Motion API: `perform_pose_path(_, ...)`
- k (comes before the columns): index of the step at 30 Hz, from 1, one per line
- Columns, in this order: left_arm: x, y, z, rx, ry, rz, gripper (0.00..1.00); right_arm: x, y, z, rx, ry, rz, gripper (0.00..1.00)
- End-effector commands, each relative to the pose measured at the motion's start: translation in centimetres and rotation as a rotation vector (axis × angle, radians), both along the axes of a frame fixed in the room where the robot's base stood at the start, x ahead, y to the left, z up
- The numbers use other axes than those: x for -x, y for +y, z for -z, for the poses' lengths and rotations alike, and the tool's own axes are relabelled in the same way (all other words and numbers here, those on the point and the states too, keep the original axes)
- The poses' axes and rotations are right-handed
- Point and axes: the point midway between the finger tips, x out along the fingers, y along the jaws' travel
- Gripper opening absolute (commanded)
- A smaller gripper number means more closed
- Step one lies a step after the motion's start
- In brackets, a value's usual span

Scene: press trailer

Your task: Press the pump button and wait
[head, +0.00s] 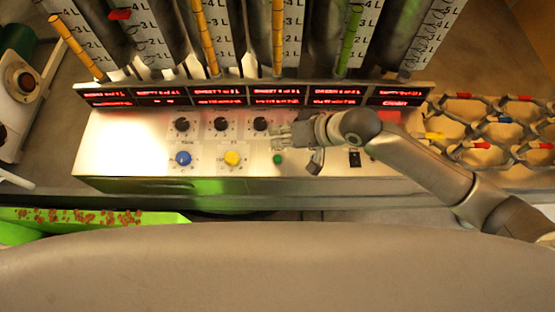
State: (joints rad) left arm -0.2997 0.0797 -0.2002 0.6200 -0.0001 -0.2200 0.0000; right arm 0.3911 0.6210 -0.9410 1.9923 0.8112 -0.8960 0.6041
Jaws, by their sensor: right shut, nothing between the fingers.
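A metal control panel (130,150) runs across the middle of the head view. It has a blue button (184,158), a yellow button (232,158) and a small green button (277,159). The labels are too small to read, so I cannot tell which is the pump button. My right gripper (282,138) comes in from the right, shut and empty. In the picture its fingers lie just above the green button and right of the black knobs; whether they touch the panel I cannot tell. My left gripper is not in view.
Several black knobs (221,124) and a row of red-lit displays (219,95) line the panel, with graduated tubes (278,35) behind. A rack of hexagonal cells (488,128) is at right, a green tray (95,217) at lower left.

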Motion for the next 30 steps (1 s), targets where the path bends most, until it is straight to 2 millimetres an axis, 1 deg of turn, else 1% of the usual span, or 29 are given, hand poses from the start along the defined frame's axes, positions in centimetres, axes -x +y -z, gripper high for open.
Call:
perform_pose_path(1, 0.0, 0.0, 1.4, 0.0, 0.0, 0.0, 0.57, 0.0, 0.0, 1.3, 0.0, -0.001, -0.001, 0.0)
perform_pose_path(9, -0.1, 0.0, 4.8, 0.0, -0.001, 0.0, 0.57, 0.0, 0.0, 4.0, 0.001, -0.001, -0.001, 0.0)
perform_pose_path(15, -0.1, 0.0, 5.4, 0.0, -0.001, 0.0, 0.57, 0.0, 0.0, 5.8, 0.001, 0.002, 0.0, 0.0)
perform_pose_path(17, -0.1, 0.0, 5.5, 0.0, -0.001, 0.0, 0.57, 0.0, 0.0, 6.1, 0.0, 0.001, 0.0, 0.0)
perform_pose_path(30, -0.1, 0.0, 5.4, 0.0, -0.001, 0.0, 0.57, 0.0, 0.0, 6.1, 0.0, -0.001, -0.001, 0.0)
